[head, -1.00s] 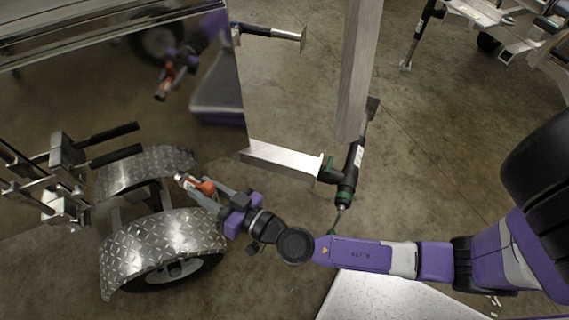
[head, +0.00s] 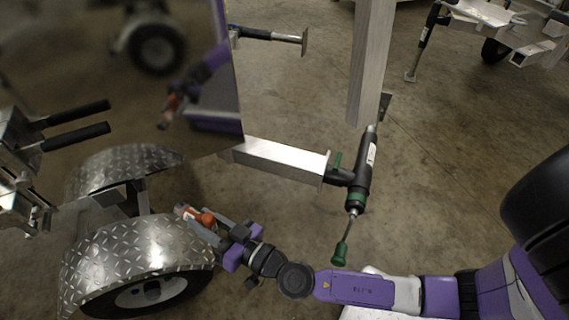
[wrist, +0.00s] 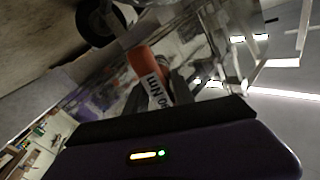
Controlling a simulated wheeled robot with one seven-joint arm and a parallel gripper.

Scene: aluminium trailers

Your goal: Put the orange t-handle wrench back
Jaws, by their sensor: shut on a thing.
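My gripper (head: 213,224) is shut on the orange t-handle wrench (head: 207,219), beside the diamond-plate fender in the head view. An orange end and a pale, shiny part of the wrench show between and past the fingers. In the wrist view the wrench (wrist: 143,62) shows an orange end and a white label with dark print, between the dark fingers (wrist: 160,95). The rest of the wrench is hidden by the fingers. No place made for the wrench can be made out.
The near fender (head: 140,250) is close to my gripper's left. A shiny trailer panel (head: 110,60) stands above it and mirrors my arm. A jack with a green handle (head: 363,170) on a metal beam (head: 285,160) stands to the right. Open floor (head: 290,95) lies behind.

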